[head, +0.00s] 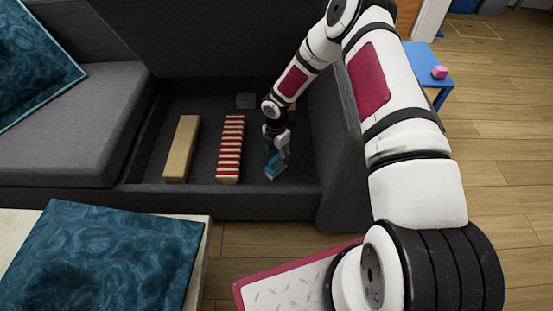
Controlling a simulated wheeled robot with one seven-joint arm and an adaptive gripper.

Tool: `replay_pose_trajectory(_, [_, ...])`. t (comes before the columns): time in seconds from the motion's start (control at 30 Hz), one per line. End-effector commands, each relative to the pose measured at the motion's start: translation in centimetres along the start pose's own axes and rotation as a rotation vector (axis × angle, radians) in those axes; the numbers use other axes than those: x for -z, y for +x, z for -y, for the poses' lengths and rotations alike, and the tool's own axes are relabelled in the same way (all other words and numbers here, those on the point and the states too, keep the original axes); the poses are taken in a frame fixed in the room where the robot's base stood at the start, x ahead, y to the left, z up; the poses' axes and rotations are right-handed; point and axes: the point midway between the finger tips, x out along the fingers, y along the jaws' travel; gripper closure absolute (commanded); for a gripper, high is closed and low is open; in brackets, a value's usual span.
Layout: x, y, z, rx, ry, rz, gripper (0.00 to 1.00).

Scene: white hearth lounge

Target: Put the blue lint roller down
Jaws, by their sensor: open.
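The blue lint roller (272,168) is a small blue shape low in the open storage compartment (205,95) of the dark grey sofa, at its right side. My gripper (277,168) points down into the compartment right at the roller. It is open, with its fingers around or beside the roller; I cannot tell which, nor whether they touch it. The fingers hide part of the roller. Its contact with the compartment floor is too small to make out.
The sofa's right armrest (335,150) walls that side. Teal cushions (105,255) lie nearby.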

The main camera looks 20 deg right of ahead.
Motion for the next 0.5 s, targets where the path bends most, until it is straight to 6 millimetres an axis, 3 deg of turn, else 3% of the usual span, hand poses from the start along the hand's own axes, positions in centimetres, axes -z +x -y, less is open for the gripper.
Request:
replay_pose_trajectory(0.03, [-0.1,-1.5,0.0,-0.002,0.000,0.001,0.44])
replay_pose_trajectory(0.2, [0.0,-4.6,0.0,-0.001,0.000,0.001,0.44])
replay_pose_trajectory(0.5, [0.0,-6.9,0.0,0.001,-0.001,-0.001,0.44])
